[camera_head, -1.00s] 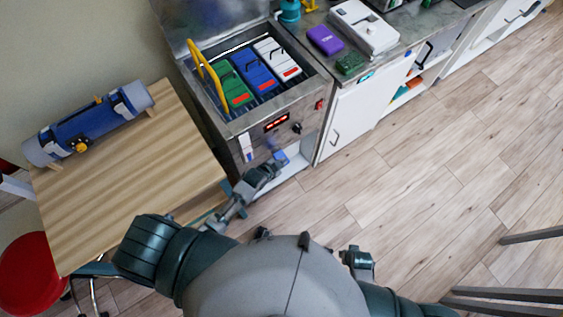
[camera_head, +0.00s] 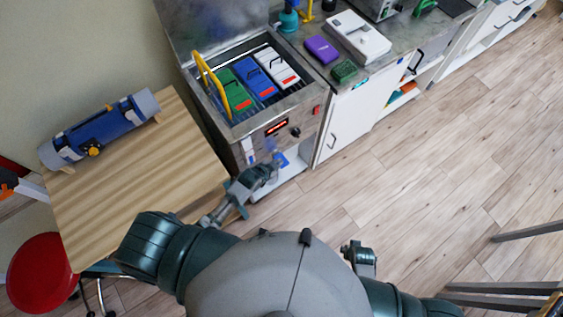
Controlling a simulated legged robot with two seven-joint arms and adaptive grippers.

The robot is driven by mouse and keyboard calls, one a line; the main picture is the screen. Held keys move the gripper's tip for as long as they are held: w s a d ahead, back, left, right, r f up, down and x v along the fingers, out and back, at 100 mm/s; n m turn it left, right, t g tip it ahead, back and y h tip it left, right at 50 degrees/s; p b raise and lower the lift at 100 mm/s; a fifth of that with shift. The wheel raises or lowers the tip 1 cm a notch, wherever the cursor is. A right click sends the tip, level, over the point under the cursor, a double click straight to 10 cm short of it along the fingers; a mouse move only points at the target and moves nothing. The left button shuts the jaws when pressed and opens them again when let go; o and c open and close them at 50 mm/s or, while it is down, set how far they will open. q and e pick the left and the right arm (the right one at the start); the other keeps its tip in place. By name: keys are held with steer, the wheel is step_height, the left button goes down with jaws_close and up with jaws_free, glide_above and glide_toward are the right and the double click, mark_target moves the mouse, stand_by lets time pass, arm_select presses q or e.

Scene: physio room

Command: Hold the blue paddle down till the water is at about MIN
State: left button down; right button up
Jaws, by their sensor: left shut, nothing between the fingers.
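The steel heating tank (camera_head: 228,134) stands open, with a green pack (camera_head: 231,90), a blue pack (camera_head: 255,80) and a white pack (camera_head: 277,67) upright in its rack. The blue paddle (camera_head: 282,160) sits low at the tank's front, above the white base shelf. My left gripper (camera_head: 273,164) is shut and empty, right beside the paddle; I cannot tell whether it touches it. A small pale gauge (camera_head: 249,147) is on the tank's front left; its MIN mark and the water level are too small to read.
A yellow handle (camera_head: 208,78) rises at the tank's left. A wooden table (camera_head: 150,185) with a blue roll (camera_head: 100,127) stands left, beside my left arm. A red stool (camera_head: 42,272) is lower left. A white cabinet (camera_head: 347,120) adjoins the tank.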

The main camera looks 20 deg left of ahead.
arm_select(q)
steer(key=a+v, duration=0.1)
steer(key=v, duration=0.5)
steer(key=shift+w+p, duration=0.3)
steer(key=shift+p, duration=0.05)
arm_select(e)
steer(key=shift+w+a+r, duration=0.15)
steer(key=shift+r, duration=0.4)
arm_select(q)
steer(key=shift+d, duration=0.1)
